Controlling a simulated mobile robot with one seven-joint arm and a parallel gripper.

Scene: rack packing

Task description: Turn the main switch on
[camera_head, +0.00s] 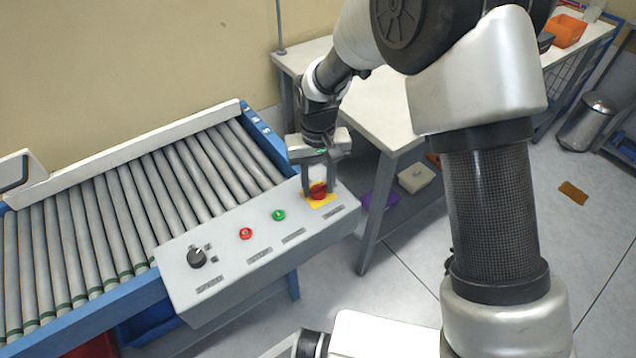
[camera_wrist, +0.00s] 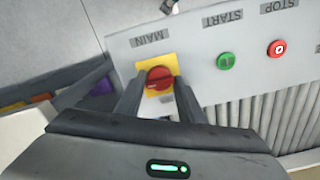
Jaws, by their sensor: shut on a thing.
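The main switch (camera_head: 319,190) is a red rotary knob on a yellow square plate, at the right end of the grey control panel (camera_head: 215,284). In the wrist view the red knob (camera_wrist: 159,77) sits under the label MAIN, its grip bar lying slightly tilted. My gripper (camera_head: 320,193) points down over the switch, with one finger on each side of the knob. In the wrist view the gripper (camera_wrist: 158,92) is shut on the knob, and its fingers cover the knob's lower edge and part of the yellow plate.
The panel also carries a green START button (camera_head: 278,215), a red STOP button (camera_head: 246,233) and a black selector knob (camera_head: 197,257). A roller conveyor (camera_head: 130,205) runs behind the panel. A white table (camera_head: 375,110) stands behind my gripper.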

